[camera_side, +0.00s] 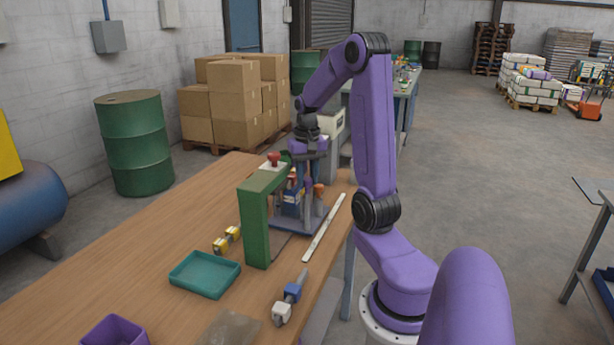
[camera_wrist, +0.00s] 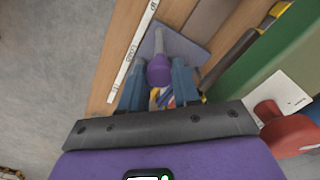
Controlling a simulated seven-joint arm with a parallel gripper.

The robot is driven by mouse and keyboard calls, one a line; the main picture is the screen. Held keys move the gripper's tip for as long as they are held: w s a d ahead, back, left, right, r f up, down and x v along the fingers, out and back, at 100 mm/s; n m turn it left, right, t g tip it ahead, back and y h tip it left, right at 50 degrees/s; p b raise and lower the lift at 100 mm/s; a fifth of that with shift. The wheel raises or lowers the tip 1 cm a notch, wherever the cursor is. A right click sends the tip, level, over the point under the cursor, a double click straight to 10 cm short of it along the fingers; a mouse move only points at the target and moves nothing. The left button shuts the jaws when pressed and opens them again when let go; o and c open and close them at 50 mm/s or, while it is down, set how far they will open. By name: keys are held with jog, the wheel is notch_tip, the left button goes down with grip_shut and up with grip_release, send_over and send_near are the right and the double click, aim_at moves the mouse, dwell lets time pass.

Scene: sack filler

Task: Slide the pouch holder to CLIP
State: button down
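The pouch holder is a grey plate (camera_side: 288,232) with grey upright posts, partly hidden by the green frame and my gripper. In the wrist view its grey plate (camera_wrist: 180,48) lies beyond a grey rod with a purple knob (camera_wrist: 158,71). My gripper (camera_wrist: 158,80) has one blue-grey finger on each side of this knob. The knob fills the gap and both fingers look in contact with it. In the side view my gripper (camera_side: 308,172) points down behind the green frame. A white lettered strip (camera_side: 324,228) runs beside the holder. It shows "LOAD" in the wrist view (camera_wrist: 131,58); its other words are hard to read.
A green frame (camera_side: 254,225) with a red knob (camera_side: 273,158) stands close beside my gripper. A teal tray (camera_side: 205,274), yellow pieces (camera_side: 227,240), a blue and white tool (camera_side: 290,299) and a purple bin (camera_side: 114,333) are on the table. The table's left part is clear.

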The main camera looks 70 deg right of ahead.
jog(key=a, duration=1.3)
jog(key=shift+a, duration=0.25)
jog(key=shift+w+r, duration=0.1)
jog(key=c, duration=1.1)
grip_release()
jog(key=shift+a, duration=0.1)
notch_tip(320, 180, up, 17)
jog(key=shift+r, duration=0.2)
